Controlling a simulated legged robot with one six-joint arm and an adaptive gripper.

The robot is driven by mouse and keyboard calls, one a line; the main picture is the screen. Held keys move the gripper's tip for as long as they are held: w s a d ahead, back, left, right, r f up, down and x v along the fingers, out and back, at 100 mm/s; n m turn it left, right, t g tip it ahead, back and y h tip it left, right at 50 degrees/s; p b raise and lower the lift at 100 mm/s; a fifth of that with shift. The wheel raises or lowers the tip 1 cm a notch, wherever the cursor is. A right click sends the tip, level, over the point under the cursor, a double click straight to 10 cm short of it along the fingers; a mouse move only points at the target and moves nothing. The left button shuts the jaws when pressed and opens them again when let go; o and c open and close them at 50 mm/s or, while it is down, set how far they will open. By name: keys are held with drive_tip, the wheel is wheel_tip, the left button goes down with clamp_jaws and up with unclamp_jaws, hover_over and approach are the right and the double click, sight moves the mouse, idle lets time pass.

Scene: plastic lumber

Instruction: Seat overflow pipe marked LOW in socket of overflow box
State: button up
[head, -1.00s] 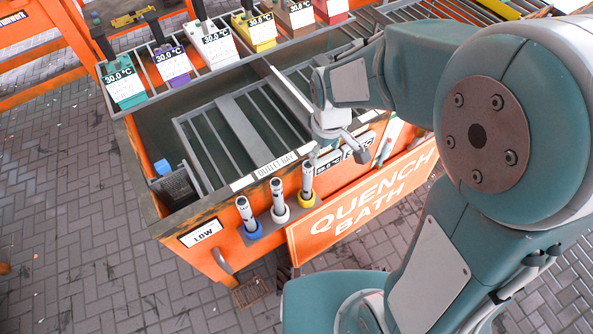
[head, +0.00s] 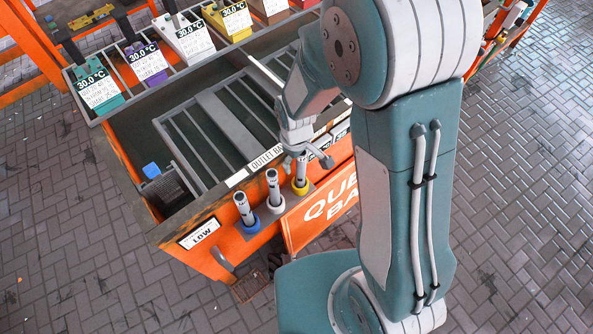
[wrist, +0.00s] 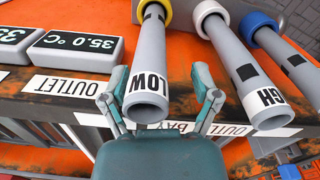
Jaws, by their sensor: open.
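The grey pipe marked LOW (wrist: 148,80) stands in a yellow collar (wrist: 158,8) on the bath's front; in the head view it is the rightmost of three pipes (head: 301,168). My gripper (wrist: 160,88) is open, with one finger on each side of this pipe near its open, lettered end. Contact cannot be told. In the head view my gripper (head: 306,158) is over the yellow-collared pipe. A grey mesh box (head: 165,188) with a blue piece (head: 151,171) sits in the bath's left corner, perhaps the overflow box; its socket is not clear.
A LOW sign (head: 199,233) is on the bath's corner. Temperature displays (wrist: 75,50) and the bath rim are close to my gripper.

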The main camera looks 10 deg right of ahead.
drive_tip(key=shift+d+f, duration=0.1)
drive_tip(key=shift+f, duration=0.4)
drive_tip(key=shift+d, duration=0.8)
drive_tip(key=shift+a, duration=0.1)
drive_tip(key=c, duration=0.9)
drive_tip(key=shift+a+f, duration=0.1)
drive_tip(key=shift+a, duration=0.1)
clamp_jaws()
drive_tip(key=shift+a, duration=0.2)
